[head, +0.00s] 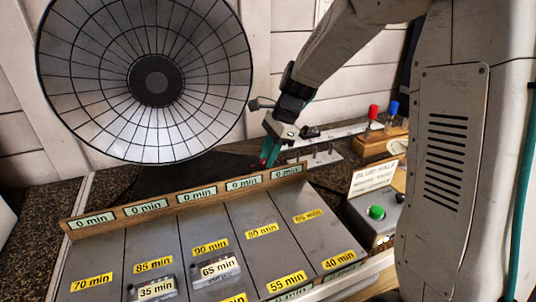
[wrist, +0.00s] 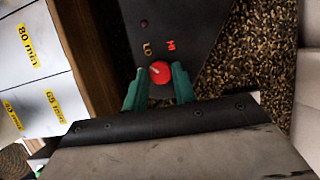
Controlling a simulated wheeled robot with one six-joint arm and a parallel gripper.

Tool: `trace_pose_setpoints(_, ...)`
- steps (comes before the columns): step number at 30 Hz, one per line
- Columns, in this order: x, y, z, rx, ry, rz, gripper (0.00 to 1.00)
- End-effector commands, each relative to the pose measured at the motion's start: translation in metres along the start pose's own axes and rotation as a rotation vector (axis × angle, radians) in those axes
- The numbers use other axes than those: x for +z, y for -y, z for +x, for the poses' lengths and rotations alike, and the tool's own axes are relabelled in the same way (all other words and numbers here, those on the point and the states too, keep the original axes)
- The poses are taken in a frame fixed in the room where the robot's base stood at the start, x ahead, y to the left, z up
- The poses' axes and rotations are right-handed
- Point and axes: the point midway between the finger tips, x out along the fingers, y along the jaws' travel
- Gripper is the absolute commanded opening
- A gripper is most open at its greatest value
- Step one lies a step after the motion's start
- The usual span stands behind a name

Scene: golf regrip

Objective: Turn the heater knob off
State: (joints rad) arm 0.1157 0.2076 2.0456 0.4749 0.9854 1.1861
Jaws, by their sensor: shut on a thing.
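A pale line on the knob points up and left, towards the LO side. My gripper (wrist: 159,76) has its green fingers on both sides of the knob and is shut on it. A small dark red dot, perhaps an unlit lamp, sits above LO. In the head view my gripper (head: 270,154) reaches down behind the sign rail, and the knob is mostly hidden there. The round heater dish (head: 205,75) with a wire grille stands at the left.
A sorting box with grey compartments (head: 152,240) and yellow minute labels stands in front, its wooden rail (head: 130,218) close to my gripper. A control box with a green button (head: 376,212) is at the right. Red and blue handles (head: 373,112) stand behind it.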

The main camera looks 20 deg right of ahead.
Motion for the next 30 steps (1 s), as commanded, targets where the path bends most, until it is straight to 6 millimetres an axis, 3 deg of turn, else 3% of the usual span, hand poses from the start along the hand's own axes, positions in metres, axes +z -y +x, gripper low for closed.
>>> trace_pose_setpoints(18, 0.0013, 0.0059, 0.0000, 0.214, -0.002, -0.521, 0.04)
trace_pose_setpoints(30, 0.0023, 0.0069, 0.0003, 0.294, -0.002, -0.715, 0.04)
